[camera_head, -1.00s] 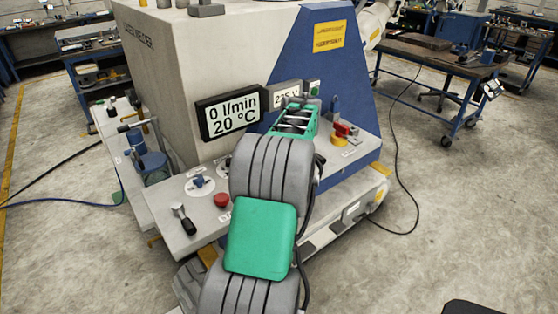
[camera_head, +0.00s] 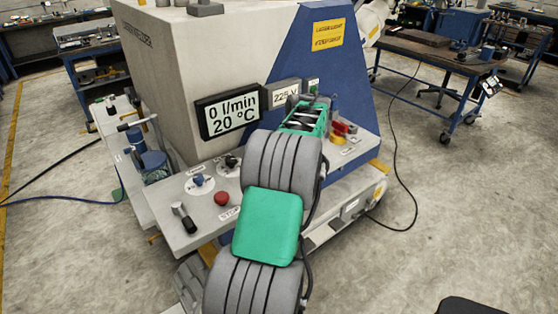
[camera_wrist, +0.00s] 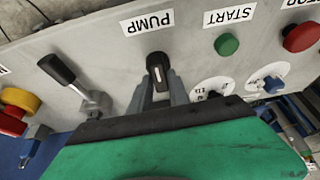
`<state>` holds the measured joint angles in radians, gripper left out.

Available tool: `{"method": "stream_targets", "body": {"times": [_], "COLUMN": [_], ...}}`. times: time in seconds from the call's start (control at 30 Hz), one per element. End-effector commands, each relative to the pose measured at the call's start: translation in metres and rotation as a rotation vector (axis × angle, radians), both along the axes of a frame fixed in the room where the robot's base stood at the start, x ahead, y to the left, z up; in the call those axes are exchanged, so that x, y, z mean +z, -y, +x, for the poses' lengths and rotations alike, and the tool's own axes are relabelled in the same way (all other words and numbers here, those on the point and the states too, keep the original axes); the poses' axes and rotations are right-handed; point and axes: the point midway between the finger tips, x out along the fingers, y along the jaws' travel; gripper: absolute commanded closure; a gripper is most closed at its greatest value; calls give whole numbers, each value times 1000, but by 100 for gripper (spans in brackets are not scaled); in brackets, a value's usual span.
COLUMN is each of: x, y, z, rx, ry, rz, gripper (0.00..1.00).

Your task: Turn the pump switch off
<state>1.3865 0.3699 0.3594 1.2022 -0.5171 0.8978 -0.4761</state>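The pump switch (camera_wrist: 158,70) is a black knob with a white line, on the grey panel below the word PUMP in the wrist view. My gripper (camera_wrist: 160,90) has its two grey fingers apart, pointing at the knob, with the tips close to its two sides. I cannot tell whether they touch it. In the head view my arm and green wrist hide the switch. The display (camera_head: 229,111) reads 0 l/min and 20 °C.
A black-handled lever (camera_wrist: 68,75) stands beside the pump switch. A green start button (camera_wrist: 227,44), a red button (camera_wrist: 300,37) and blue and black dials are on the other side. A red and yellow switch (camera_head: 342,132) sits farther right on the machine.

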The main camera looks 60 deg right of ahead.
Motion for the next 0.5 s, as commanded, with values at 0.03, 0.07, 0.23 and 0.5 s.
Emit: {"method": "stream_targets", "body": {"times": [0.03,0.07,0.23,0.5], "x": [1,1,0,2], "y": [0,0,0,0], "z": [0,0,-1,-2], "rx": [0,0,-3,-4], "ry": [0,0,0,-1], "rz": [-1,-1,1,1], "gripper": [74,71,58,58]}}
